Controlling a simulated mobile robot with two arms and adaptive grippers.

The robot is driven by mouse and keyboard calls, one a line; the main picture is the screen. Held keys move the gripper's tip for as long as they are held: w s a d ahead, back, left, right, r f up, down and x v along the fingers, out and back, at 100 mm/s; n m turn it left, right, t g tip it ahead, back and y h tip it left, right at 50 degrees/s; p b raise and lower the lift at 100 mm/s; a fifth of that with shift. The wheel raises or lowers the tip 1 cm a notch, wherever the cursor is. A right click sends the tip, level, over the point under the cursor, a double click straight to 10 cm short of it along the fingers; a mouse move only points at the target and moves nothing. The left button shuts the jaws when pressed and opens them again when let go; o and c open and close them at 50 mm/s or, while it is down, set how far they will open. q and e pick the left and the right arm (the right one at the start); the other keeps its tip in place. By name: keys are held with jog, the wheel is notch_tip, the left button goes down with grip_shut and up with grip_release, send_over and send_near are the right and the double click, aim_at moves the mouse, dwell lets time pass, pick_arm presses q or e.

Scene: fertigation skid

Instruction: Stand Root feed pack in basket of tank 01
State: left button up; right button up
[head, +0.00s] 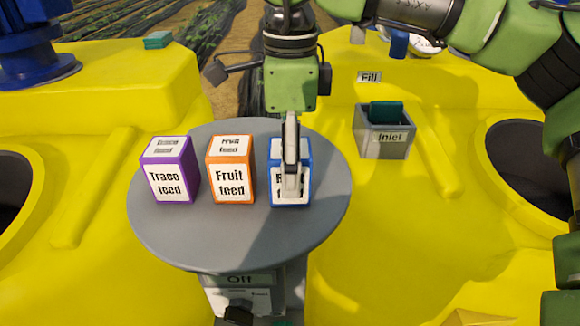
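The blue-edged pack (306,172) stands upright at the right of the round grey table. Its label is mostly covered; only the start of a word like "R" shows, so I cannot read it fully. My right gripper (291,185) points down over it, with a finger in front of its near face. The gripper is seen edge-on, so I cannot tell whether it grips the pack. A grey basket (384,146) labelled "Inlet" sits on the right yellow tank, with a dark teal piece in it. No tank number is readable. My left gripper is not in view.
An orange "Fruit feed" pack (231,183) stands just left of the blue one, and a purple "Trace feed" pack (169,183) further left. The round table (230,245) is clear at the front. Yellow tanks with dark openings flank it. A "Fill" label (369,77) is behind the basket.

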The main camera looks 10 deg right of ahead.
jog(key=c, duration=1.4)
jog(key=shift+r, duration=0.1)
jog(key=shift+c, duration=1.2)
jog(key=shift+r, duration=0.1)
